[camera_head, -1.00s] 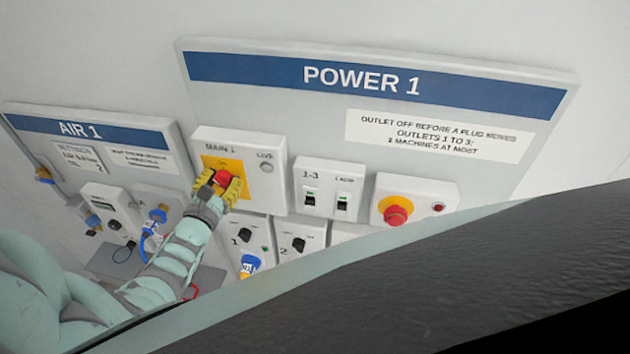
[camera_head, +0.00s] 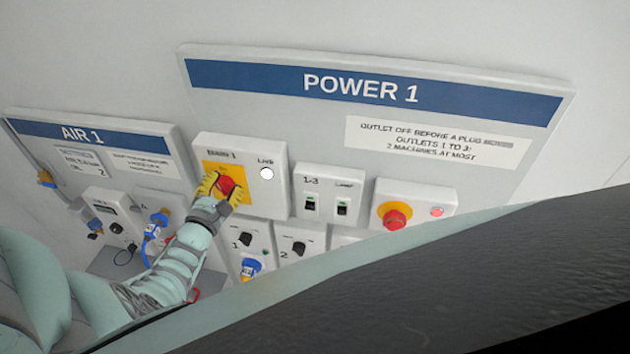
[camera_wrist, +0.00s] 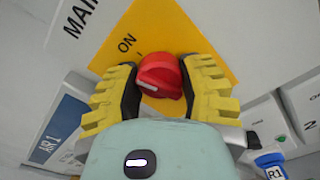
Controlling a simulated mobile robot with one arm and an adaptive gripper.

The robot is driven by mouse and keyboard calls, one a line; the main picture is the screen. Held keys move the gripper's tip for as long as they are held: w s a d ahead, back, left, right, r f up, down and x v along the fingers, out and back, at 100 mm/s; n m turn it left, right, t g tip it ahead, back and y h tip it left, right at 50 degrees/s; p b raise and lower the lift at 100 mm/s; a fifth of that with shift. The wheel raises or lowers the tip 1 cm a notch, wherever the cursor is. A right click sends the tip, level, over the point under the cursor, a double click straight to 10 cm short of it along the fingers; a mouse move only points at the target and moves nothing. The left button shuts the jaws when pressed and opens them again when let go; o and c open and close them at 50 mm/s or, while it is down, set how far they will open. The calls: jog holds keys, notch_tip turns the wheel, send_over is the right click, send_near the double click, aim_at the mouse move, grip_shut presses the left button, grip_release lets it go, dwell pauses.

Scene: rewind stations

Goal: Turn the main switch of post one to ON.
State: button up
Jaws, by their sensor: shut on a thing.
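The main switch of post one is a red rotary knob (camera_wrist: 160,76) on a yellow plate (camera_wrist: 190,30) marked ON. In the wrist view the knob's white mark is at its lower part, away from the ON label. In the head view the knob (camera_head: 226,185) sits on the MAIN 1 box (camera_head: 266,202) below the POWER 1 sign. My gripper (camera_wrist: 158,90) has its yellow fingers shut on the knob, one on each side. The LIVE lamp (camera_head: 267,174) on the box shines white.
Right of the main box are two breakers (camera_head: 326,208) and a red emergency button (camera_head: 397,214) with a lit red lamp (camera_head: 437,212). Below are outlet boxes, one with a blue plug (camera_head: 250,268). The AIR 1 panel (camera_head: 90,134) is at the left.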

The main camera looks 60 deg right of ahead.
jog(key=shift+m+b, duration=0.3)
jog(key=shift+m, duration=1.3)
dwell(1.6)
jog(key=o, duration=1.2)
jog(key=shift+s+a, duration=0.1)
jog(key=shift+a, duration=0.05)
jog(key=shift+v, duration=5.85)
